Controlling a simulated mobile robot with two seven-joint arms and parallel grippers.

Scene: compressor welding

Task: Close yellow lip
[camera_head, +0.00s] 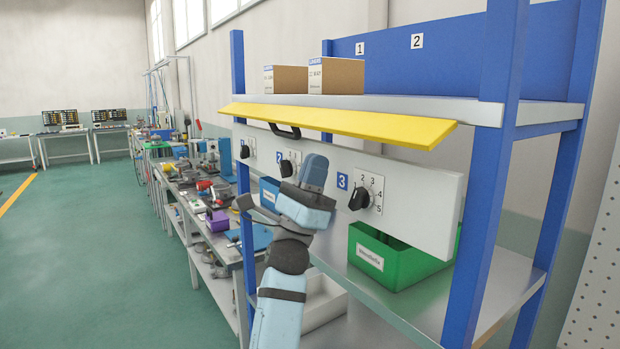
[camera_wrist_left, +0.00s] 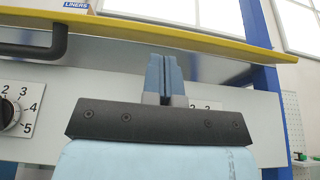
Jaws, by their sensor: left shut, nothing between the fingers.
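The yellow lip (camera_head: 345,121) is a long panel jutting out from the shelf's front edge, above the white panel. It also crosses the top of the left wrist view (camera_wrist_left: 180,34), above my fingers. A black handle (camera_head: 285,132) hangs beneath it, and shows at the upper left of the wrist view (camera_wrist_left: 42,46). My left gripper (camera_head: 315,168) is in front of the white panel, below the lip, with its fingers pointing up. Its blue fingers (camera_wrist_left: 164,72) are together and empty, and appear apart from the lip. My right gripper is in neither view.
The white panel (camera_head: 415,200) carries black rotary knobs (camera_head: 360,198). A green bin (camera_head: 395,258) sits on the lower shelf, and two cardboard boxes (camera_head: 337,76) stand on top. Blue posts (camera_head: 490,190) frame the rack. Cluttered workbenches stand left; the green floor (camera_head: 95,240) is clear.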

